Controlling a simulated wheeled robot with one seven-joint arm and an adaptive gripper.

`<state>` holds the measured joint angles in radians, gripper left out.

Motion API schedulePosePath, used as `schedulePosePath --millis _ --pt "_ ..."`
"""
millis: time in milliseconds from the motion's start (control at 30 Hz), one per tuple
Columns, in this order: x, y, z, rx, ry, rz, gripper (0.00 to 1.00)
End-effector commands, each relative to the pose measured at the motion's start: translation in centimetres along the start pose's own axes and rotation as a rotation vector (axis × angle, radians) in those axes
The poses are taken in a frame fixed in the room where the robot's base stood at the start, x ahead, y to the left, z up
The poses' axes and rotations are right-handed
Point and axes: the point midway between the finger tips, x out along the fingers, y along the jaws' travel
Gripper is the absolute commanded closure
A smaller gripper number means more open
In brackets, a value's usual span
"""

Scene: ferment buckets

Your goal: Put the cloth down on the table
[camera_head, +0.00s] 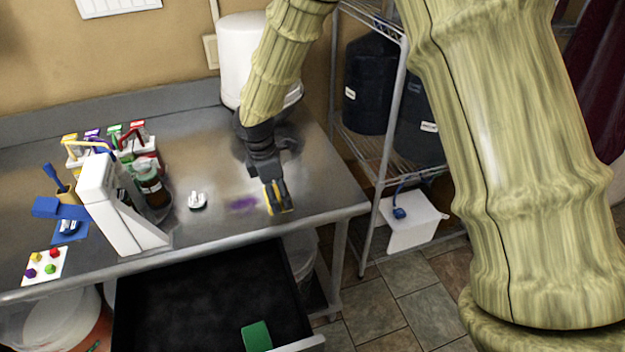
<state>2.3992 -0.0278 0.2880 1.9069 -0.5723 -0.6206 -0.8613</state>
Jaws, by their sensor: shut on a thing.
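My gripper (275,190) is over the right part of the steel table (320,195), pointing down, close to the tabletop near its front edge. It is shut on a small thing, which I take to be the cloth. Yellow and dark patches show at the fingertips, and I cannot tell which part is cloth and which is finger. Whether it touches the table is not clear. A purple smear (243,203) lies on the tabletop just left of the gripper.
Left of the smear are a small white-and-black item (197,200), a brown jar (153,187) and a white stand (115,210). A white cylinder (240,60) stands behind. An open black drawer (200,300) holds a green item (256,336). A wire shelf (392,110) stands right.

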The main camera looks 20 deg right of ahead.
Motion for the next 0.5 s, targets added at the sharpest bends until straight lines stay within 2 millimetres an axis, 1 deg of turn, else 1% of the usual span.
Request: schedulePosePath --millis 67,167,500 --pt "0.0 0.3 0.2 -0.017 0.001 0.002 0.38" --pt "0.2 1.2 1.3 -0.022 0.001 0.002 0.38" --pt "1.6 5.4 6.6 -0.018 0.001 0.001 0.38"
